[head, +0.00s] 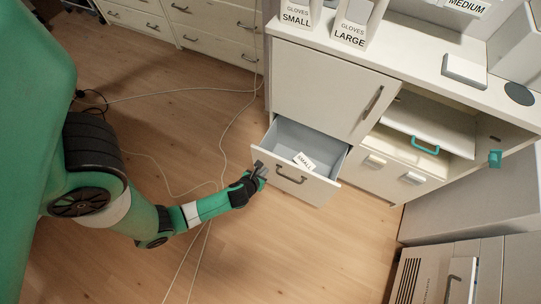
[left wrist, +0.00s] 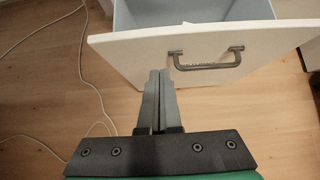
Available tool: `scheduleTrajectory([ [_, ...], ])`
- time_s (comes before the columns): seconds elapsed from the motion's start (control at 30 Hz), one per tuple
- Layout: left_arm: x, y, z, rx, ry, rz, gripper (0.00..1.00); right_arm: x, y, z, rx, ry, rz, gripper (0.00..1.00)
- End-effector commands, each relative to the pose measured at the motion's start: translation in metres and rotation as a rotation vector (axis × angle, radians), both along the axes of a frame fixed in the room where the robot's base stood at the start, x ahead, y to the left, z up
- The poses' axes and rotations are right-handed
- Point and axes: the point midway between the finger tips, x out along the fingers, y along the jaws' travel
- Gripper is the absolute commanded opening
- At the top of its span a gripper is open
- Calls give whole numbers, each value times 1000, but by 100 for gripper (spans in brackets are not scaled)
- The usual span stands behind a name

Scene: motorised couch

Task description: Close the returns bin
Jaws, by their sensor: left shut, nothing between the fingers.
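An open drawer (head: 326,192), which I take to be the returns bin, sticks out low from the white cabinet. It has a white front with a grey handle (head: 289,176) and a blue-grey inside. A white packet labelled SMALL (head: 304,161) lies in it. My left gripper (head: 262,168) is shut and empty at the left part of the drawer front. In the left wrist view the fingers (left wrist: 158,78) are together, left of the handle (left wrist: 206,60), near the drawer front (left wrist: 140,52). Whether they touch the front I cannot tell. My right gripper is out of view.
Above the drawer is a closed cabinet door (head: 328,83). To the right is an open compartment with a teal-handled shelf (head: 433,123). Glove boxes (head: 354,24) stand on the counter. Cables (head: 222,150) lie on the wooden floor, which is otherwise clear before the drawer.

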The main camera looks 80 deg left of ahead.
Motion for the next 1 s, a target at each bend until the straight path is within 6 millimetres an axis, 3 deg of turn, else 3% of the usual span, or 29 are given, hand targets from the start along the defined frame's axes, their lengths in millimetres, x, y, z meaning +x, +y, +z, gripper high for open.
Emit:
scheduleTrajectory([
  [0.03,5,7,-15,1,-2,5,0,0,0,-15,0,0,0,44],
  [0.1,11,15,-25,1,-2,4,0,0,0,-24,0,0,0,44],
  [0.4,34,44,-18,1,0,1,0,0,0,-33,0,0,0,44],
  [1.0,36,45,-15,0,1,-2,0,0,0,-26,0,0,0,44],
])
